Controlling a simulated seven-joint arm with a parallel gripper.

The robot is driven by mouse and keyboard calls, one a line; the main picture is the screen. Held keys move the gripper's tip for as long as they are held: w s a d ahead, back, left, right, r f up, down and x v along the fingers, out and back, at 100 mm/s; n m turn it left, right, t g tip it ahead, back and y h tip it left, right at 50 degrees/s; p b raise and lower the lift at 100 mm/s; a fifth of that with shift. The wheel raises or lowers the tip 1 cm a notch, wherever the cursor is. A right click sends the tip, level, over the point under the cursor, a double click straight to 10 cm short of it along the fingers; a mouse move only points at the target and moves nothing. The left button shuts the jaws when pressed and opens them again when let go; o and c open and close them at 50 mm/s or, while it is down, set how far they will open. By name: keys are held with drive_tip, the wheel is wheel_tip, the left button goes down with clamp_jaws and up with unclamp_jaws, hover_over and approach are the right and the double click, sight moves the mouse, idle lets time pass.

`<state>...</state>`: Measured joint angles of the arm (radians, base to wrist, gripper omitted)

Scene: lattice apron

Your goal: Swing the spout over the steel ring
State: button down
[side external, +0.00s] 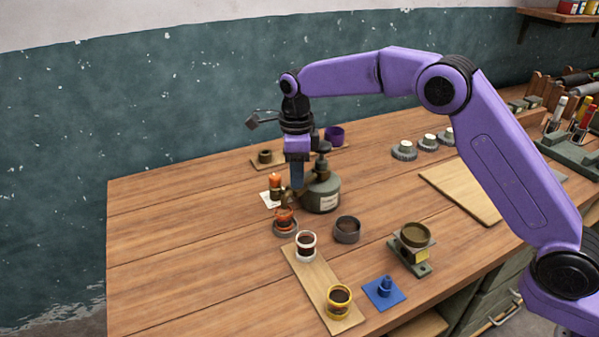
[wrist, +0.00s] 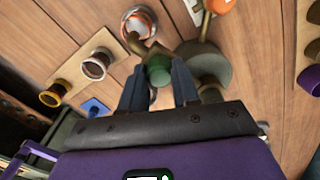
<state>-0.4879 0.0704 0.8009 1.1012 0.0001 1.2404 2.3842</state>
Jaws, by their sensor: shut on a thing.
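A dark green canister (side external: 322,195) with a pale label stands mid-table; its round body (wrist: 207,62) shows in the wrist view. Its brown spout (side external: 288,198) points left. My gripper (side external: 298,187) is low beside the canister, fingers pointing down. In the wrist view its fingers (wrist: 158,90) are shut on a green grip (wrist: 157,68) on the spout. A grey steel ring (side external: 284,231) with orange inside sits on the table by the spout end. In the wrist view the spout end (wrist: 139,24) overlaps this ring (wrist: 152,35); its exact centring is unclear.
A dark round cup (side external: 347,231) stands right of the ring. A board (side external: 322,283) with white-rimmed and yellow-rimmed cups lies in front. A blue pad (side external: 376,298) and a stand with a cup (side external: 413,258) are at the front right. An orange-topped jar (side external: 275,182) stands behind the spout.

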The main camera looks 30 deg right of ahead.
drive_tip(key=shift+w+r, duration=0.1)
drive_tip(key=shift+w, duration=0.05)
drive_tip(key=c, duration=0.8)
unclamp_jaws()
wheel_tip(320, 180, up, 12)
idle(0.5)
